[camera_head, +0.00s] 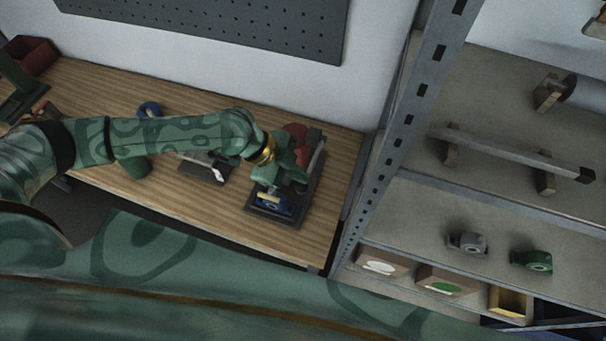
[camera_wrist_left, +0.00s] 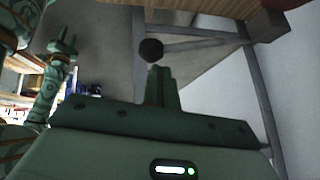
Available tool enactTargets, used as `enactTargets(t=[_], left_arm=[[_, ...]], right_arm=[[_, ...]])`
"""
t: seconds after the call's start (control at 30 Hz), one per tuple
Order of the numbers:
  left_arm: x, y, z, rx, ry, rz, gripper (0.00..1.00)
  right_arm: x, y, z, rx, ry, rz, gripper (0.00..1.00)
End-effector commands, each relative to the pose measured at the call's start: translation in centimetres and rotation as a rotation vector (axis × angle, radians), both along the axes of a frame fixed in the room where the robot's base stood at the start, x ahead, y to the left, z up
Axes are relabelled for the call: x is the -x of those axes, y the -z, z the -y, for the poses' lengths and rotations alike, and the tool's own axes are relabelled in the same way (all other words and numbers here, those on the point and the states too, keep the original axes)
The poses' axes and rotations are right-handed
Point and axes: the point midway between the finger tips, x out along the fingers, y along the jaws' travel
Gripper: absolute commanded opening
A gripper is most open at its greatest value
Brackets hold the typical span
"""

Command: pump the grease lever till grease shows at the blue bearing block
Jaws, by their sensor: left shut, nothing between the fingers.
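The grease unit's dark base plate (camera_head: 256,210) lies at the right end of the bench. The blue bearing block (camera_head: 275,207) sits at its front, with a small yellowish piece beside it; I cannot tell whether that is grease. A red part (camera_head: 296,131) and a grey bar with a dark end (camera_head: 316,154) stand at the back, partly hidden by my arm. My left gripper (camera_head: 290,178) is over the plate. In the left wrist view its fingers (camera_wrist_left: 160,82) are shut and empty, with a dark round knob (camera_wrist_left: 151,50) just past the tips. My right gripper (camera_wrist_left: 64,42) shows small there.
The wooden bench (camera_head: 313,235) carries a grey-black fixture (camera_head: 207,168), a blue ring-like part (camera_head: 149,109) and a red bin (camera_head: 32,54). A metal shelf rack (camera_head: 385,140) stands close to the right, holding grey (camera_head: 467,242) and green (camera_head: 533,261) bearing blocks.

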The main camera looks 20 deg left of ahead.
Motion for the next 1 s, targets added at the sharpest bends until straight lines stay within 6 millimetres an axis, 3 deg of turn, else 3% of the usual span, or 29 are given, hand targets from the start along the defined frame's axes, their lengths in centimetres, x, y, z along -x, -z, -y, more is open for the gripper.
enactTargets(t=[1.0], left_arm=[[0.4,1.3,0.0,-0.001,0.000,-0.001,0.00]], right_arm=[[0.0,0.6,-0.1,-0.001,0.000,0.000,0.36]])
